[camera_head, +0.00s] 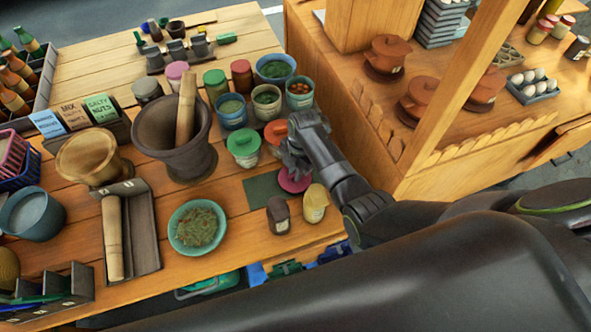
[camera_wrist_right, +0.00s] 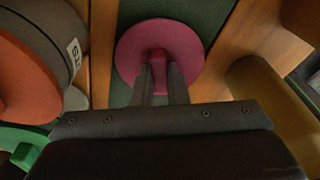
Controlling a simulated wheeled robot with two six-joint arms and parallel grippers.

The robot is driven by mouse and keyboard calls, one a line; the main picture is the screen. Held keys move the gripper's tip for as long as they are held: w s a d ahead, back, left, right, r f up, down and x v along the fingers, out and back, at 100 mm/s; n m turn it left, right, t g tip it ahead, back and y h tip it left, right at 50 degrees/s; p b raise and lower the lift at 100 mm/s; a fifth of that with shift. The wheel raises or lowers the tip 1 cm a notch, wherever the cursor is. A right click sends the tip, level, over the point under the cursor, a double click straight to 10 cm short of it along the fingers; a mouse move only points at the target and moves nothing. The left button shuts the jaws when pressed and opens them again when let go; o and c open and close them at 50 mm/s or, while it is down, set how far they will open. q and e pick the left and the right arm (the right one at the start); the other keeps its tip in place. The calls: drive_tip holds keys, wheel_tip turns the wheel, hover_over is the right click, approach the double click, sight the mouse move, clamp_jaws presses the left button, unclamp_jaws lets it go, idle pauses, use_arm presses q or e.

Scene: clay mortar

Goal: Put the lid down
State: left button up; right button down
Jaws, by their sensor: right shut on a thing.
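A pink lid (camera_head: 294,184) is at the right edge of a dark green mat (camera_head: 262,189) on the wooden table. In the right wrist view the pink lid (camera_wrist_right: 185,52) shows as a round disc with a knob, over the green mat (camera_wrist_right: 205,12). My right gripper (camera_head: 292,160) is shut on the lid's knob; its two fingers (camera_wrist_right: 160,80) straddle the knob from above. The lid is at or just above the mat; I cannot tell if it touches. My left gripper is not in view.
A jar with a green lid (camera_head: 243,142) and a jar with an orange lid (camera_head: 275,132) stand close behind the gripper. A dark jar (camera_head: 278,214) and a yellow jar (camera_head: 315,202) stand in front. A green bowl of herbs (camera_head: 180,245) and a mortar (camera_head: 190,160) are to the left.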

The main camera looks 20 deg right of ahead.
drive_tip(key=shift+f, duration=0.1)
drive_tip(key=c, duration=1.4)
unclamp_jaws()
drive_tip(key=shift+c, duration=0.2)
wheel_tip(320, 180, up, 12)
drive_tip(key=d, duration=0.1)
drive_tip(key=shift+w+d+b, duration=0.3)
drive_tip(key=shift+w, duration=0.1)
